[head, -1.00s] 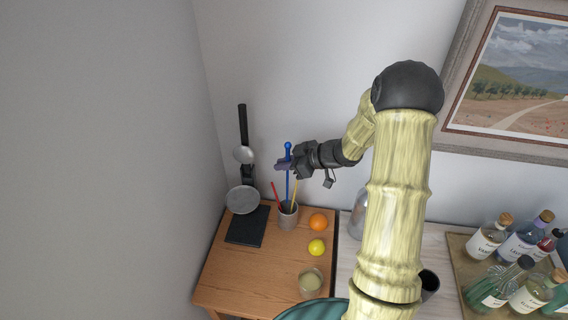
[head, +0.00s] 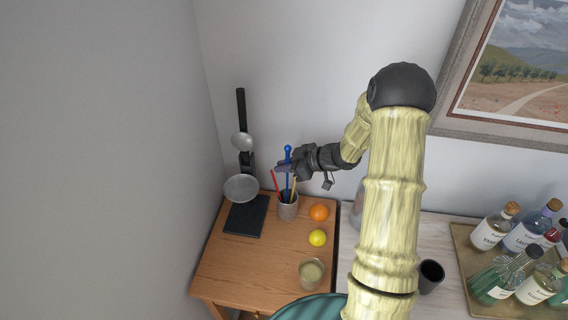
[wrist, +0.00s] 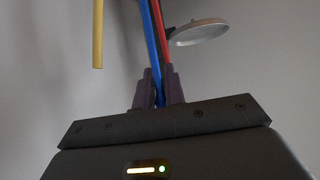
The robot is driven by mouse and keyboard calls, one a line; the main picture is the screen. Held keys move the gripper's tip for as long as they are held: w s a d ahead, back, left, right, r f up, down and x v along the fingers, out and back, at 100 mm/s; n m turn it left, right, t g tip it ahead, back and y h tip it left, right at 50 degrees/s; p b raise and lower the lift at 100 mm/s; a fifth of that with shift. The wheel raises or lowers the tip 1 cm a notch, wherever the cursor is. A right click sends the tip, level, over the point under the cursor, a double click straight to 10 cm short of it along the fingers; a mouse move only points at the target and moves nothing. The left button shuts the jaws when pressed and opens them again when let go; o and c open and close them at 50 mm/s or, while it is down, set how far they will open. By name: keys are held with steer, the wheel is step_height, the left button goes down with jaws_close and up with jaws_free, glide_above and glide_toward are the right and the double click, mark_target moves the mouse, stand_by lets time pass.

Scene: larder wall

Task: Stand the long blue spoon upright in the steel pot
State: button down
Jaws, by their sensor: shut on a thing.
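The long blue spoon (head: 288,153) is upright, its rounded end at the top. My gripper (head: 284,168) is shut on its shaft, and the shaft also shows between the fingers in the wrist view (wrist: 149,45). The steel pot (head: 288,211), a small grey cylinder, stands on the wooden table below my gripper. The spoon runs down to the pot's mouth; its lower end is hidden, and I cannot tell how deep it reaches. A red stick (head: 275,181) and a yellow stick (head: 294,186) lean in the pot.
An orange (head: 319,211) and a lemon (head: 317,238) lie right of the pot. A dark stand (head: 246,215) with a hanging ladle and pan (head: 241,188) is close on the left. A glass (head: 311,272) stands in front. A dark cup (head: 431,276) is further right.

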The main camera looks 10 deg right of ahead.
steer(key=shift+f+b, duration=0.35)
steer(key=shift+f, duration=0.4)
steer(key=c, duration=1.4)
jaws_free()
steer(key=shift+d, duration=0.1)
steer(key=b+v, duration=0.3)
steer(key=v, duration=1.4)
steer(key=shift+s+d, duration=0.1)
steer(key=shift+s, duration=0.05)
